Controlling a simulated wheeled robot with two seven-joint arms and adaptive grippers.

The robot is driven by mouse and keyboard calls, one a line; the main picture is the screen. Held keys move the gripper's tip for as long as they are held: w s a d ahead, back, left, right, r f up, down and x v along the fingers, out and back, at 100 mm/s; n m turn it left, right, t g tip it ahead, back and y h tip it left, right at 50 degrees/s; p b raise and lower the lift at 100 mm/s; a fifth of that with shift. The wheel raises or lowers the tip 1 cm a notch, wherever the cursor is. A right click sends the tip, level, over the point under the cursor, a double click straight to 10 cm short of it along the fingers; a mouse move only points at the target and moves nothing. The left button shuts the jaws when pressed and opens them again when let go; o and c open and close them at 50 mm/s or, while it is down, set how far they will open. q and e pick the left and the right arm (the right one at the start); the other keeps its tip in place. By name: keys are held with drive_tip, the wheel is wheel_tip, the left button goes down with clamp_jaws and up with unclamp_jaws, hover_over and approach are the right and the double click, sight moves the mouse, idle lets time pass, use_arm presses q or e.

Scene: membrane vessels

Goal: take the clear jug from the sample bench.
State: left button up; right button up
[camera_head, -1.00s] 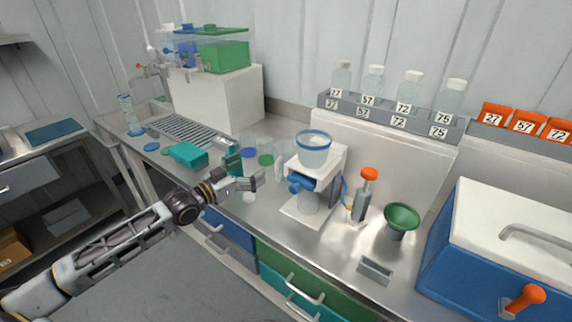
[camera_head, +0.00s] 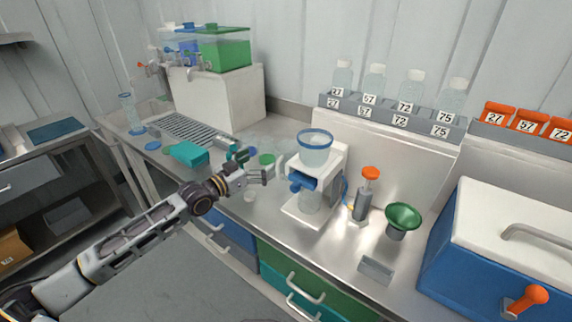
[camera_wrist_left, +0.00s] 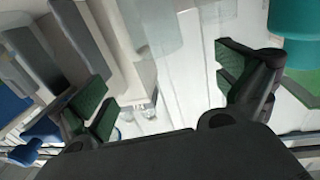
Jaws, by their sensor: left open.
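My left gripper (camera_head: 266,175) is open above the sample bench, just left of the white stand with the blue-rimmed vessel. In the left wrist view its green-padded fingers (camera_wrist_left: 168,92) are spread wide, with nothing gripped between them. A clear, see-through vessel (camera_wrist_left: 155,28), which may be the clear jug, shows faintly beyond and between the fingers. In the head view the clear vessels near the gripper are faint and partly hidden by it, so I cannot tell the jug's outline or handle. My right gripper is not in view.
The white stand (camera_head: 326,188) with the blue-rimmed clear vessel (camera_head: 315,152) is close on the right. A teal box (camera_head: 187,153) lies to the left. An orange-topped dispenser (camera_head: 364,195), a green funnel (camera_head: 402,219) and a blue cooler (camera_head: 440,250) stand farther right.

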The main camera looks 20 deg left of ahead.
sight(278, 153)
use_arm(q)
drive_tip(key=shift+x, duration=1.8)
drive_tip(key=shift+w+d, duration=0.35)
drive_tip(key=shift+w, duration=0.2)
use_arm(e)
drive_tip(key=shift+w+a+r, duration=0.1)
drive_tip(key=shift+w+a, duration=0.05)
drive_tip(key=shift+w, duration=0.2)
use_arm(q)
drive_tip(key=shift+w+d, duration=0.1)
drive_tip(key=shift+w, duration=0.05)
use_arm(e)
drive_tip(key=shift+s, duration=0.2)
use_arm(q)
drive_tip(key=shift+w+d+f, duration=0.1)
drive_tip(key=shift+w+d, duration=0.1)
drive_tip(key=shift+w, duration=0.25)
drive_tip(key=shift+x, duration=1.25)
drive_tip(key=shift+w+d+f, duration=0.2)
drive_tip(key=shift+w+d, duration=0.15)
drive_tip(key=shift+w, duration=0.25)
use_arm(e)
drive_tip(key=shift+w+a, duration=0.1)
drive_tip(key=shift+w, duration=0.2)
